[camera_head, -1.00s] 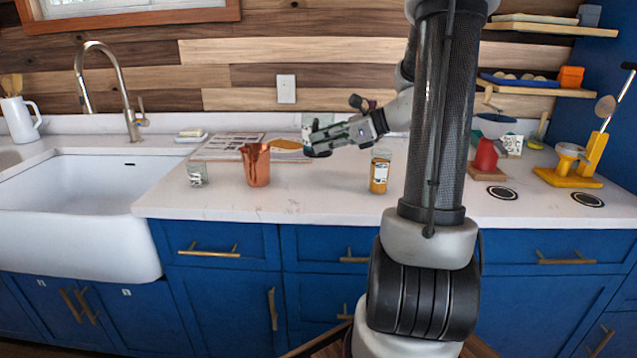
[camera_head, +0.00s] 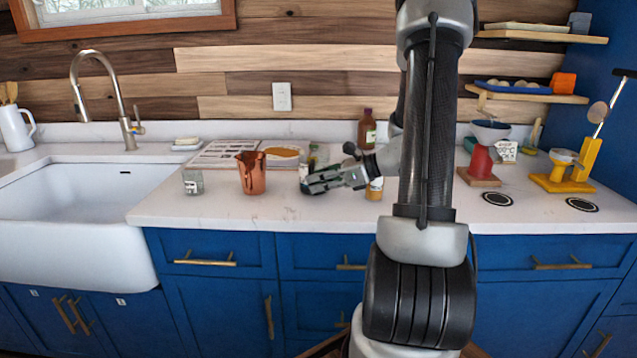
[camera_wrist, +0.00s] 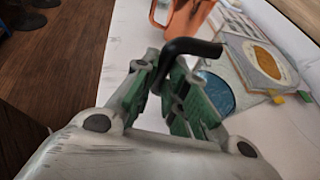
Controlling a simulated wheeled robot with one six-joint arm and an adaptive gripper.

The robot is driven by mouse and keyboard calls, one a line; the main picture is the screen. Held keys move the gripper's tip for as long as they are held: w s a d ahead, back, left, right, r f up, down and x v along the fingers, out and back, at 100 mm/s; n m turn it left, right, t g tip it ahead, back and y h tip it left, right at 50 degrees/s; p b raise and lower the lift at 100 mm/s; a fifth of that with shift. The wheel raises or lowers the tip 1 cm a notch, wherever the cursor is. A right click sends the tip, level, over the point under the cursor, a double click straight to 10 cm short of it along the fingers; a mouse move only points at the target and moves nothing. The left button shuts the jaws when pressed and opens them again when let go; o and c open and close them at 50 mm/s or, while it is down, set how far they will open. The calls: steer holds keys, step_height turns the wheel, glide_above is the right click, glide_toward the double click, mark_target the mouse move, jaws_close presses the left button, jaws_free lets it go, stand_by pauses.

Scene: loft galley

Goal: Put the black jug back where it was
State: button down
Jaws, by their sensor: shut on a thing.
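My gripper (camera_head: 312,184) is low over the counter, right of the copper jug, with its fingers pointing left. In the wrist view my gripper (camera_wrist: 182,98) is shut on a black curved piece (camera_wrist: 193,46), which looks like the black jug's handle. The rest of the jug cannot be made out clearly. A blue round shape (camera_wrist: 215,92) shows just beyond the fingers; I cannot tell whether it belongs to the held jug. Whether the held thing touches the counter is not clear.
The copper jug (camera_head: 251,173) stands close left of my gripper; it also shows in the wrist view (camera_wrist: 186,14). A small glass (camera_head: 193,182) stands further left. A yellow jar (camera_head: 374,189) is partly hidden behind my gripper. A brown bottle (camera_head: 367,128) stands behind. The front counter strip is clear.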

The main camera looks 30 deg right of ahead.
steer(key=shift+f, duration=0.3)
steer(key=c, duration=1.5)
jaws_free()
steer(key=shift+o, duration=0.2)
steer(key=v, duration=0.7)
steer(key=s+a+r+n+g+h, duration=0.1)
steer(key=s+a+r+n+g, duration=0.1)
steer(key=s+a+n+g, duration=0.35)
steer(key=s+a+r+n+g+h, duration=0.2)
steer(key=s+a+r+n, duration=0.1)
steer(key=s+a+n, duration=0.5)
steer(key=s+d+r+n+t+h, duration=0.2)
steer(key=s+d+r+n+h, duration=0.1)
steer(key=n, duration=1.1)
steer(key=s+r+h, duration=0.1)
steer(key=s+h, duration=0.1)
steer(key=h, duration=0.1)
steer(key=shift+d+r, duration=0.3)
steer(key=shift+r, duration=0.1)
